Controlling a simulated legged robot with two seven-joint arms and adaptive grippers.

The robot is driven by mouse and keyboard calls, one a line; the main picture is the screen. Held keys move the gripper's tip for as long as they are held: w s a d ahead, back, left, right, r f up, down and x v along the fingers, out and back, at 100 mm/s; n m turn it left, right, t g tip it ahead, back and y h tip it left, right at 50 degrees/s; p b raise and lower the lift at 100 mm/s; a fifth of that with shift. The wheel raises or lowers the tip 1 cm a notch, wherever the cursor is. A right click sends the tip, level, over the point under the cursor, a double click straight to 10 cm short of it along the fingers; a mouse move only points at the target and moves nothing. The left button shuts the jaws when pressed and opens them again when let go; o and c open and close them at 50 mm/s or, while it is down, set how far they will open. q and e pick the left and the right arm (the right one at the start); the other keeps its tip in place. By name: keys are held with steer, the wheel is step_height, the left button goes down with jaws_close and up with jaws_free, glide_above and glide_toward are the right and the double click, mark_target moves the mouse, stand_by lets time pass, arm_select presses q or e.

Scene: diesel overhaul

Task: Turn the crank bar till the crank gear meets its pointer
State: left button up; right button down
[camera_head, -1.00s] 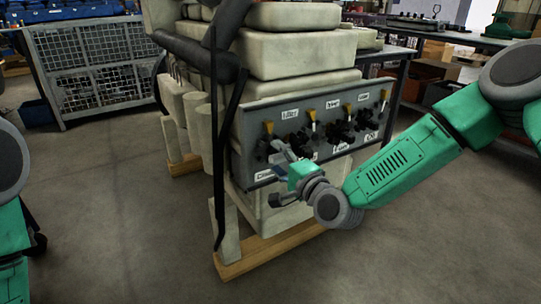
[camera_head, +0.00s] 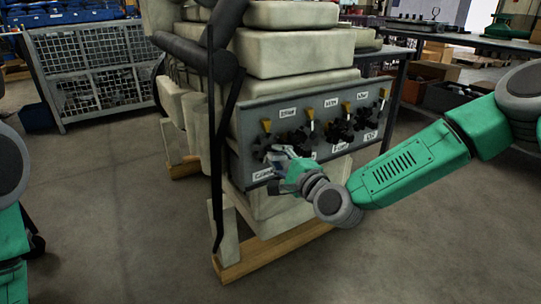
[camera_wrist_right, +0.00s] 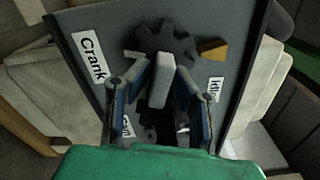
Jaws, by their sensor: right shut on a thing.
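The crank gear (camera_wrist_right: 168,42) is a dark toothed wheel on the grey panel, beside the "Crank" label (camera_wrist_right: 90,58). Its yellow pointer (camera_wrist_right: 213,48) is fixed just right of the teeth in the right wrist view; in the head view the pointer (camera_head: 266,126) stands above the gear. I cannot tell which tooth is marked. A pale grey crank bar (camera_wrist_right: 165,75) juts from the gear towards the wrist camera. My right gripper (camera_head: 280,158) is at the panel's left end; in the wrist view its fingers (camera_wrist_right: 163,95) are shut on the bar. Only my left arm shows, not its gripper.
The panel (camera_head: 345,97) carries more dark gears with yellow pointers and white labels, close right of my gripper. It sits on a pale engine block (camera_head: 300,50) on wooden beams (camera_head: 275,250). A dark upright pipe (camera_head: 217,180) stands left. The floor in front is clear.

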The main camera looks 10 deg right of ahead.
steer(key=shift+s+f+m+b, duration=0.1)
steer(key=shift+f+m+b, duration=0.4)
steer(key=shift+m, duration=0.4)
steer(key=shift+a+r+m, duration=0.1)
steer(key=shift+r+m, duration=0.15)
steer(key=shift+m, duration=0.65)
steer(key=m, duration=0.3)
steer(key=shift+f+m, duration=0.1)
steer(key=shift+m, duration=0.2)
steer(key=shift+s+a, duration=0.1)
